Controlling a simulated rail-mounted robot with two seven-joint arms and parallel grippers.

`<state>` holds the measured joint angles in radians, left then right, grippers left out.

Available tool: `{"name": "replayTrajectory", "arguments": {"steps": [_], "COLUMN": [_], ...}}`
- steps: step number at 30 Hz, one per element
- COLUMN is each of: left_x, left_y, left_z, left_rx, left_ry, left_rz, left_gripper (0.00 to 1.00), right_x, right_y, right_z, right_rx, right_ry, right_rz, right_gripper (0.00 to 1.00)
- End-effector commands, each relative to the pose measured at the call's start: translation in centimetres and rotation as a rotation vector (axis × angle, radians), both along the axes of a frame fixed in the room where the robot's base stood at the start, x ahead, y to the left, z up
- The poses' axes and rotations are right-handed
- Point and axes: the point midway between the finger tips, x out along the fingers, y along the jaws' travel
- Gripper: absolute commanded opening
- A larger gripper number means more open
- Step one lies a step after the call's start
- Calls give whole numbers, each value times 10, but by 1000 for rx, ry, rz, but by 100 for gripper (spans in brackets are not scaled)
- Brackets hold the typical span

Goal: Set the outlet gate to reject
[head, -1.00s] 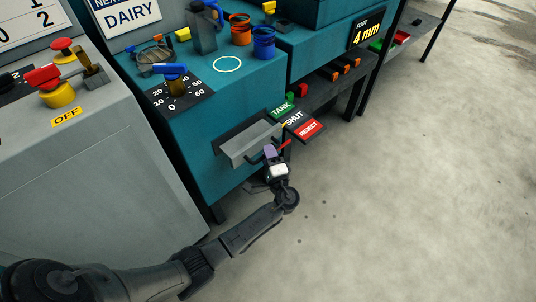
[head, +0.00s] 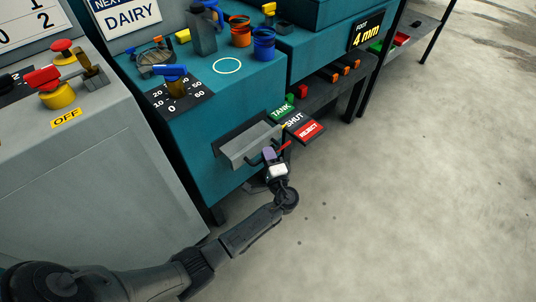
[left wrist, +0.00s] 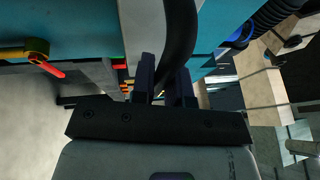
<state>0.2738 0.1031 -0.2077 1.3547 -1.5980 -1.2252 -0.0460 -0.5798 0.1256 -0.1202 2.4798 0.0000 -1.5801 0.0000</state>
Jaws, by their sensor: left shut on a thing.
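The outlet gate's plate has a green TANK label (head: 282,112), a dark SHUT label (head: 294,119) and a red REJECT label (head: 309,130). A red lever (head: 285,146) shows just below them, beside my left gripper; I cannot tell which label it is set to. In the left wrist view a red lever (left wrist: 47,66) on a yellow pivot stands at the left, apart from the fingers. My left gripper (head: 269,154) is at the front of the grey trough (head: 248,147). Its fingers (left wrist: 164,80) are shut on a dark curved handle (left wrist: 177,45). My right gripper is out of view.
The teal machine carries a blue-handled dial (head: 174,82), a grey jug (head: 202,35) and orange and blue cups (head: 263,43). A grey cabinet (head: 90,165) with a red-handled valve stands at the left. The floor at the right is clear.

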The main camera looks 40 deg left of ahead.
Motion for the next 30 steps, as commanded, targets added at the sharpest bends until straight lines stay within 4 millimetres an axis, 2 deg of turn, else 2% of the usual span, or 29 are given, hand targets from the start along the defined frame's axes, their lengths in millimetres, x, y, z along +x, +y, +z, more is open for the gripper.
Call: {"name": "replayTrajectory", "arguments": {"steps": [5,7,12,18,28,29,30], "left_x": [0,-1,-5,-9,-9,-9,-9], "left_y": [-1,-7,-43,-71,-75,-75,-75], "left_z": [0,-1,-1,0,1,1,1], "left_rx": [0,-1,-4,-1,0,1,0], "left_ry": [0,0,0,-2,-2,-2,-2], "left_rz": [0,-1,-3,-1,-2,-2,-2], "left_gripper": [0,0,0,0,0,17,20], "right_x": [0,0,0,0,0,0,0], "right_y": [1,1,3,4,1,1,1], "right_z": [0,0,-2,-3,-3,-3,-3], "right_rx": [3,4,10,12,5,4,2], "right_ry": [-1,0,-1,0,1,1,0], "right_rz": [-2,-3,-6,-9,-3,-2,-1], "right_gripper": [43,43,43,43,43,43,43]}}
